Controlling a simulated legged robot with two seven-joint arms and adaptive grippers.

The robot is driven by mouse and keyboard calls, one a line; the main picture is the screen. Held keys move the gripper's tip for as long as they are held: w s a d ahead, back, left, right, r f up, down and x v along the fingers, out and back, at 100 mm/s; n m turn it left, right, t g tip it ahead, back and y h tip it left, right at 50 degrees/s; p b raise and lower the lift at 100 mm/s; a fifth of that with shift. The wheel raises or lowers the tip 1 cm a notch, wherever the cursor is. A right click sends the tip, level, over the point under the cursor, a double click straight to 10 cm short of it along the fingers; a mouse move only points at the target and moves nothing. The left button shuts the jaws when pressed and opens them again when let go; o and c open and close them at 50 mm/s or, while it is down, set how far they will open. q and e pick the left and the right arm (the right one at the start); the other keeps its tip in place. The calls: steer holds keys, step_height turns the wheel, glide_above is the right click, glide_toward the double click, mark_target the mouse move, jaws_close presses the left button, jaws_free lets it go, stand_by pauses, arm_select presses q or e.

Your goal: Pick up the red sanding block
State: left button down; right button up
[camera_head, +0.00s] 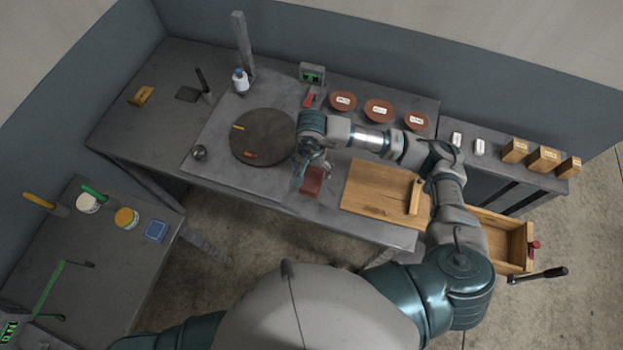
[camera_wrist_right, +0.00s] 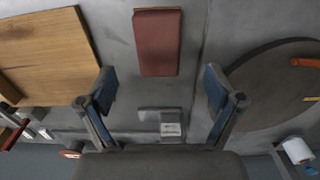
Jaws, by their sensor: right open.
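The red sanding block (camera_head: 313,181) lies on the grey workbench near its front edge, between the round dark disc and the wooden board. In the right wrist view the red sanding block (camera_wrist_right: 158,42) lies flat, ahead of and between the fingertips. My right gripper (camera_head: 308,168) hovers close by it in the head view and partly covers the area behind it. In the wrist view the fingers of the right gripper (camera_wrist_right: 162,88) are spread wide with nothing between them. My left gripper is out of the head view.
A round dark disc (camera_head: 262,148) with small coloured pieces sits left of the block. A wooden board (camera_head: 372,187) lies to the right. Reddish bowls (camera_head: 378,110) stand along the back. An open wooden drawer (camera_head: 497,236) juts out at the right. A side table (camera_head: 98,262) holds jars.

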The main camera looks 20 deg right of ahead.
mark_target(313, 179)
steer(key=shift+d+f, duration=0.25)
steer(key=shift+f, duration=0.4)
step_height(313, 179, down, 4)
steer(key=shift+w+r+p, duration=0.1)
steer(key=shift+p, duration=0.4)
steer(key=shift+a+f, duration=0.1)
steer(key=shift+f, duration=0.3)
steer(key=c, duration=1.3)
